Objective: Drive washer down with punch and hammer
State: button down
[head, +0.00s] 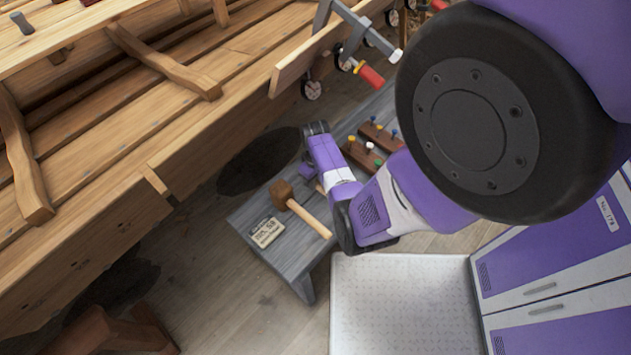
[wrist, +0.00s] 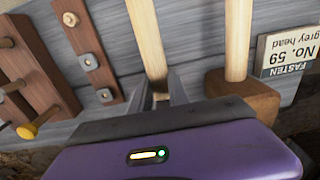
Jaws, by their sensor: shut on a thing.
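My gripper (wrist: 159,95) is shut on a pale wooden handle (wrist: 146,35) above the grey bench. The handle's far end and any tool head are hidden, so I cannot tell which tool it is. A wooden mallet (head: 296,204) lies beside it on the bench; its block head (wrist: 245,97) shows in the wrist view. A dark wooden strip (wrist: 88,52) carries several small grey metal pieces, perhaps washers. A grey peg (head: 22,23) stands on the hull at upper left. I cannot make out a punch.
The grey bench (head: 270,258) bears a card (head: 266,232) reading "No. 59 grey head" and a wooden rack (head: 372,140) with coloured-ended pegs. A wooden stool (head: 115,333) stands at lower left.

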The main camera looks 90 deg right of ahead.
notch_tip(320, 180, up, 8)
jog(key=p, duration=0.7)
jog(key=shift+r, duration=0.1)
jog(key=c, duration=1.9)
grip_release()
grip_shut()
